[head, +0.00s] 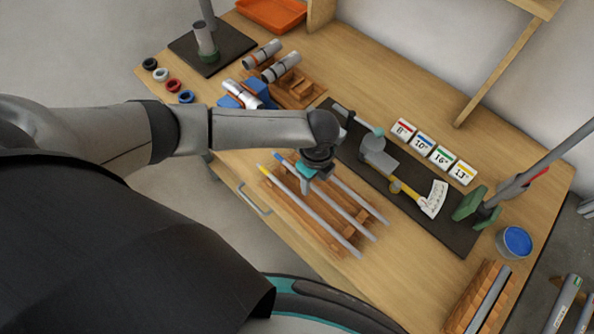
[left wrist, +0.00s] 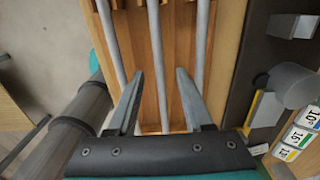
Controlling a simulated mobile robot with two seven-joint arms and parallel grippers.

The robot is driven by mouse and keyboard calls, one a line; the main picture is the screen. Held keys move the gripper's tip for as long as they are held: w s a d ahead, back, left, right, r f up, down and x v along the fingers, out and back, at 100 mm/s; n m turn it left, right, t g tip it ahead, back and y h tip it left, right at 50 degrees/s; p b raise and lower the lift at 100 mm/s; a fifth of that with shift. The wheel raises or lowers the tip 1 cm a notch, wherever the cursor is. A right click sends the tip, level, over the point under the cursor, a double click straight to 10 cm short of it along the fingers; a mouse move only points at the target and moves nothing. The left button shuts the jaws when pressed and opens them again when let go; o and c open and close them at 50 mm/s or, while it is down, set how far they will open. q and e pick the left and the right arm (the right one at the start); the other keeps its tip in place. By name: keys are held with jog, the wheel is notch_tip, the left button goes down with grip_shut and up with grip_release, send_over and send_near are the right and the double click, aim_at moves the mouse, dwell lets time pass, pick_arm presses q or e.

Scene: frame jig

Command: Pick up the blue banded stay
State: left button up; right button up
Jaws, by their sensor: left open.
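The blue banded stay (head: 347,214) is a thin grey rod with a blue end, lying in the middle of a wooden rack (head: 301,218). A yellow-ended stay (head: 315,214) lies on its left and another grey stay (head: 358,201) on its right, whose far end is hidden by my gripper. My left gripper (head: 307,181) is over the rack, pointing down, open and empty. In the left wrist view its fingers (left wrist: 160,98) are on either side of the middle stay (left wrist: 157,50); no coloured band shows there. I cannot tell its exact height. My right gripper is not in view.
A dark board with a jig (head: 378,158) lies right of the rack, with number cards (head: 424,142) behind it. A blue tin (head: 514,242) and a second rack (head: 478,300) stand at the right. Coloured rings (head: 173,86) and metal cylinders (head: 281,67) are at the back left.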

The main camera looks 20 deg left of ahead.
pick_arm(q)
jog(key=shift+f, duration=0.3)
jog(key=shift+c, duration=0.2)
grip_shut()
